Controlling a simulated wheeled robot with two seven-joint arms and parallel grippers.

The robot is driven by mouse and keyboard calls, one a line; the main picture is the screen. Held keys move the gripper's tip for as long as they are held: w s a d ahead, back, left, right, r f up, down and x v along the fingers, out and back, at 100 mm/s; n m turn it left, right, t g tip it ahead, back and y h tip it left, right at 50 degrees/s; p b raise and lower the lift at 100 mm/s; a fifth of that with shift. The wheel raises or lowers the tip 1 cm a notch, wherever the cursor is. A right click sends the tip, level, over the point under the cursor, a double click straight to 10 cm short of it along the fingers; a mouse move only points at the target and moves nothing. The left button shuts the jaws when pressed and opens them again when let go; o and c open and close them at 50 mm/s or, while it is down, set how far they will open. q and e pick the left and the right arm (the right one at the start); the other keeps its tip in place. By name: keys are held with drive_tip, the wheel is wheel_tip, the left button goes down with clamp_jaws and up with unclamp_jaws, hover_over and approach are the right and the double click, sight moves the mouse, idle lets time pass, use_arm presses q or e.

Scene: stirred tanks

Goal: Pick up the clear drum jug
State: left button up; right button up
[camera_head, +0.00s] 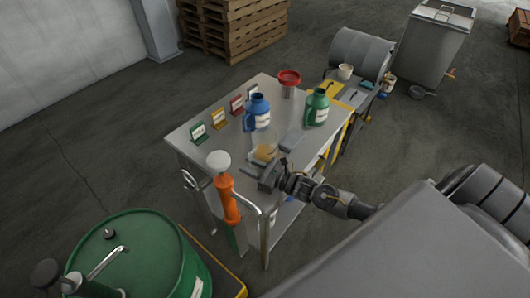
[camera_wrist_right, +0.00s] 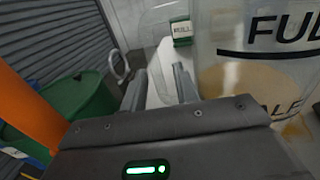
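The clear jug (camera_head: 266,145) stands upright on the front part of the metal table, with amber liquid low inside. In the right wrist view the jug (camera_wrist_right: 262,58) fills the right side, with black "FULL" lettering. A pale see-through part curves beside its body, perhaps its handle. My right gripper (camera_head: 258,173) is just in front of the jug at the table's near edge. In the wrist view its two fingers (camera_wrist_right: 161,85) are apart with a gap between them, left of the jug's body. Whether they surround part of it I cannot tell. My left gripper is out of view.
A blue jug (camera_head: 257,112), a green jug (camera_head: 316,108) and a red funnel (camera_head: 289,78) stand behind on the table (camera_head: 192,157). A grey block (camera_head: 291,140) lies close right. An orange upright tool (camera_head: 228,198) and green drum (camera_head: 150,255) are at left.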

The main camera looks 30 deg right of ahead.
sight(265, 154)
drive_tip(key=shift+c, duration=0.4)
clamp_jaws()
drive_tip(key=shift+r, duration=0.15)
drive_tip(key=shift+r+b, duration=0.35)
drive_tip(key=shift+r, duration=0.2)
drive_tip(key=s+d+r+b, duration=0.3)
drive_tip(key=s+d+r, duration=0.5)
drive_tip(key=s+r, duration=0.3)
drive_tip(key=shift+s+r, duration=0.25)
drive_tip(key=shift+r, duration=0.1)
